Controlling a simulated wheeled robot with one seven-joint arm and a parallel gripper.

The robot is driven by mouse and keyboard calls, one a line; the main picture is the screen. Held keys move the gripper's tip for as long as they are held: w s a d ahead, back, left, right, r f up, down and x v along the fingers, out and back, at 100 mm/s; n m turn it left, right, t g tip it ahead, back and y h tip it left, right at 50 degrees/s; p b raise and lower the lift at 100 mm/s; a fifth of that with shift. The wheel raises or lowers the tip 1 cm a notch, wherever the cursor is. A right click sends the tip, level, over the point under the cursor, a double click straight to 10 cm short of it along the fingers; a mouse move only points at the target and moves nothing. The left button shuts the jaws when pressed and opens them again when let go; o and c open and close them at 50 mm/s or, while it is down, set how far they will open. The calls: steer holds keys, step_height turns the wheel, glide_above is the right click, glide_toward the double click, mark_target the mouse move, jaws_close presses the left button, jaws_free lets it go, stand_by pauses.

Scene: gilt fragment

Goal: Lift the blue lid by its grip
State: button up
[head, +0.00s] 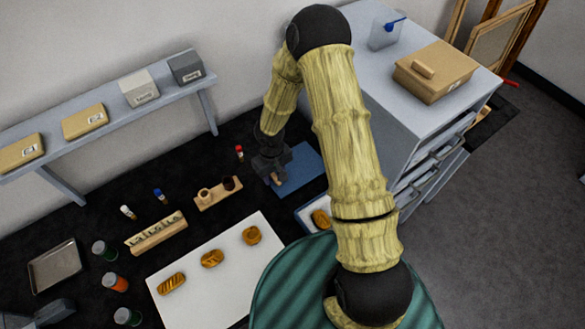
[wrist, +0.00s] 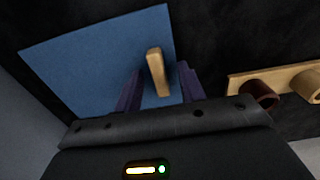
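The blue lid (head: 303,162) is a flat blue panel on the dark bench, left of the grey cabinet. It fills the upper left of the wrist view (wrist: 80,62). Its grip (wrist: 157,72) is a small pale wooden bar standing on the lid; in the head view (head: 277,181) it is partly hidden by my gripper. My gripper (wrist: 160,82) is over the lid with its two dark fingers apart, one on each side of the grip. Gaps show between the fingers and the grip. My gripper (head: 272,171) also shows in the head view, pointing down.
A wooden holder with cups (head: 217,193) stands left of the lid, and a red-capped vial (head: 239,153) is nearby. The grey cabinet (head: 370,95) rises close on the right.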

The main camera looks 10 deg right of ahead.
steer(key=shift+c, duration=0.2)
jaws_close()
stand_by(0.3)
step_height(320, 180, up, 10)
steer(key=shift+b, duration=0.4)
steer(key=shift+w, duration=0.15)
stand_by(0.4)
